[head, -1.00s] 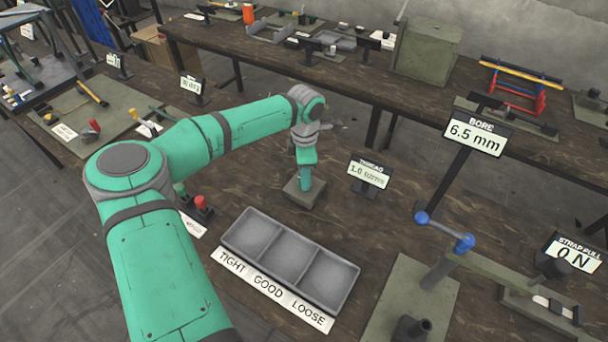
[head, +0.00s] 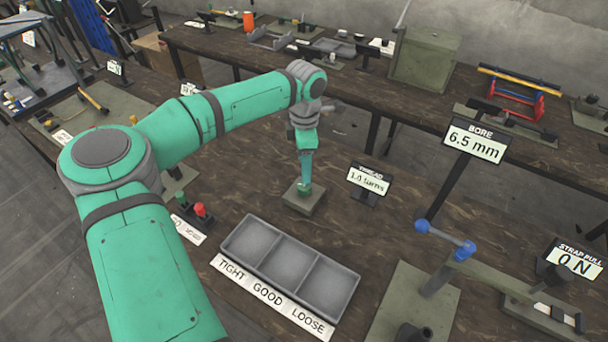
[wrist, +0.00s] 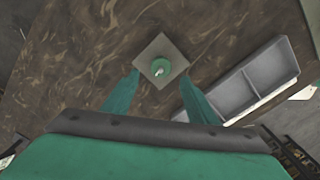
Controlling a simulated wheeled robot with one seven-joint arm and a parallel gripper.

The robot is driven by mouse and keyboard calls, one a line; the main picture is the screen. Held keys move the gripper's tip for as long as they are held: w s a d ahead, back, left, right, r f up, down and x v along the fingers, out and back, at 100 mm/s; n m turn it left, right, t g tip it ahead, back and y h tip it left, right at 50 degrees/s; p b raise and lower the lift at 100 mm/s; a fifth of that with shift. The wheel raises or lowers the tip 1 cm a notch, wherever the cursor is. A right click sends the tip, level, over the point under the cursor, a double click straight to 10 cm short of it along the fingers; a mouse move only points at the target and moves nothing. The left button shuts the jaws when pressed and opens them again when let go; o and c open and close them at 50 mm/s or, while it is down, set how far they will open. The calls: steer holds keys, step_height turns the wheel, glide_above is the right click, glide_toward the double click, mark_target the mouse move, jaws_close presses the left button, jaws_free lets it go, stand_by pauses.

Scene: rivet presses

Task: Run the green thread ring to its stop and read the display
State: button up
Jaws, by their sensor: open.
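The green thread ring (wrist: 161,67) sits on a small square grey-green base (wrist: 152,49), seen from above in the wrist view. The base also shows in the head view (head: 302,203). My gripper (wrist: 160,77) is open, its two green fingers spread apart with the ring between and just beyond the tips in the picture. In the head view my gripper (head: 305,182) points down over the base and hides much of the ring. Whether the fingers touch the ring I cannot tell. The thread display (head: 369,181) right of the base reads 1.0 turns.
A grey three-part tray (head: 336,290) marked TIGHT, GOOD, LOOSE lies in front of the base. Red-topped gauge (head: 200,209) stands to the left. The bore display (head: 477,141) reads 6.5 mm and the strap pull display (head: 574,260) reads 0 N. Bench behind the ring is clear.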

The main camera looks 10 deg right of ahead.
steer(key=shift+r, duration=1.6)
